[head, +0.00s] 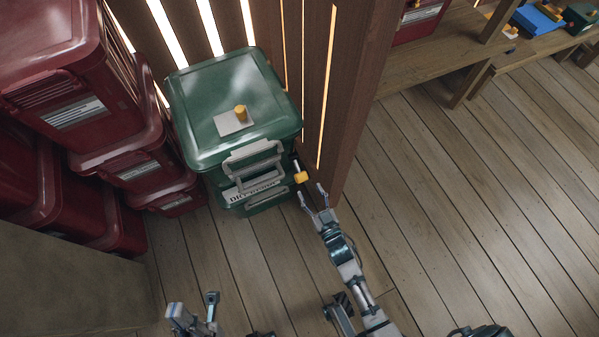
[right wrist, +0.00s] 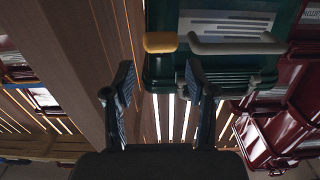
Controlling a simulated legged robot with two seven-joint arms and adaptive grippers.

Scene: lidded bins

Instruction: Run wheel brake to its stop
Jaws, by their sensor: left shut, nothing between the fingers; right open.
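A green lidded bin (head: 228,105) stands on the floor against the slatted wall. A yellow-tipped lever (head: 301,177) sticks out at its lower right side; I take it to be the wheel brake. In the right wrist view the yellow piece (right wrist: 160,42) lies ahead of the fingers, beside a grey handle (right wrist: 238,46). My right gripper (head: 314,194) is open and empty just in front of the lever, its fingers (right wrist: 153,92) apart from it. My left gripper (head: 196,312) is shut and empty at the bottom edge, away from the bin. The wheel itself cannot be made out.
Stacked dark red bins (head: 75,110) stand close on the left. A brown post (head: 352,100) rises right beside the lever. A yellow knob (head: 240,113) on a pale plate is on the green lid. Wooden shelves (head: 440,60) are at upper right. The plank floor (head: 470,210) is clear.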

